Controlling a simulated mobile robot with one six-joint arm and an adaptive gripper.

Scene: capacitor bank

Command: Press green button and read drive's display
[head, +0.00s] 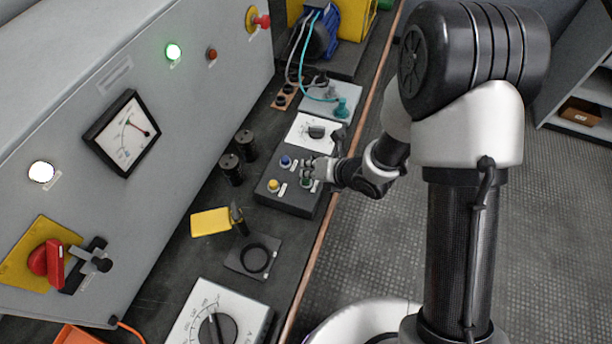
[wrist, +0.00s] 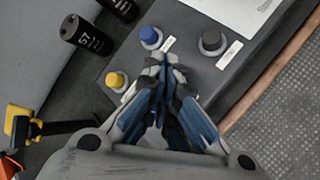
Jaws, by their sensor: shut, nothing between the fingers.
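The dark button box (head: 290,203) lies on the bench and carries a blue button (head: 286,161), a yellow button (head: 273,185) and a greenish one (head: 306,182). In the wrist view I see the blue button (wrist: 150,36), the yellow button (wrist: 115,80) and a dark grey button (wrist: 211,40); the green one is hidden behind my fingers. My gripper (head: 312,167) is over the box's right part; its closed, empty fingertips also show in the wrist view (wrist: 166,64). Contact with a button cannot be told. I cannot make out a drive display.
Black cylinders (head: 238,158) stand left of the box. A yellow tag (head: 210,222), a black ring plate (head: 254,257) and a large dial box (head: 220,320) lie nearer. The grey panel (head: 190,110) rises at left.

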